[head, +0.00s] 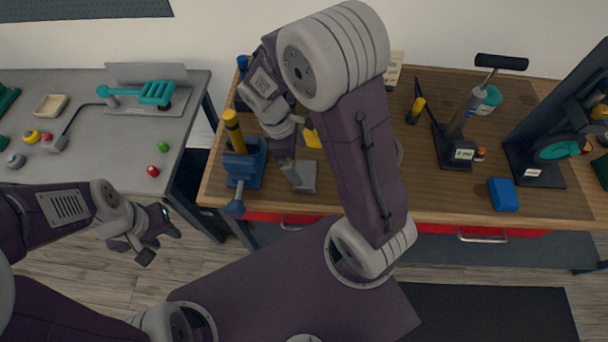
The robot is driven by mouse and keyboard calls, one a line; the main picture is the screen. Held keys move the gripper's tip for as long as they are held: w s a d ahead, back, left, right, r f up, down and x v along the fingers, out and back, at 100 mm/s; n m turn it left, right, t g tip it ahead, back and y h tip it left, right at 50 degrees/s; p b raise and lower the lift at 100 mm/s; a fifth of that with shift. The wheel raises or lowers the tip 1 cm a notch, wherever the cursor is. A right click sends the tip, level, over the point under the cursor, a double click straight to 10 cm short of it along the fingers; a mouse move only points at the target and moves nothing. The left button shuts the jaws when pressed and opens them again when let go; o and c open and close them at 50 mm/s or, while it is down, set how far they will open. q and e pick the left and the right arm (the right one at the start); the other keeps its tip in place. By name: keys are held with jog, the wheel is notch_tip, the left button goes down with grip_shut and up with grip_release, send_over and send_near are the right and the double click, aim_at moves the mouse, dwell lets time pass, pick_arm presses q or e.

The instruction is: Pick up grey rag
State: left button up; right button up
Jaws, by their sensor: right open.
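A small grey patch (304,178), which looks like the grey rag, is near the front edge of the wooden workbench. My right arm comes over the bench, and its gripper (288,155) points down at the patch's left side. That gripper is open, and its fingers are partly hidden by its own wrist. I cannot tell whether it touches the grey patch. My left gripper (158,246) is open and empty above the floor, in front of the grey table.
A blue vise (245,165) with a yellow handle stands left of the grey patch. A yellow item (312,138) is behind it. The wooden bench (440,195) holds a black pump stand (455,150) and a blue block (503,194). The grey table (100,165) stands left.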

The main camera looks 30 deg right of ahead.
aim_at(305, 173)
jog(key=shift+d+f, duration=0.25)
jog(key=shift+f, duration=0.35)
jog(key=x, duration=0.4)
jog(key=shift+s+a+f, duration=0.15)
jog(key=shift+s+f, duration=0.1)
jog(key=shift+f, duration=0.3)
jog(key=c, duration=1.1)
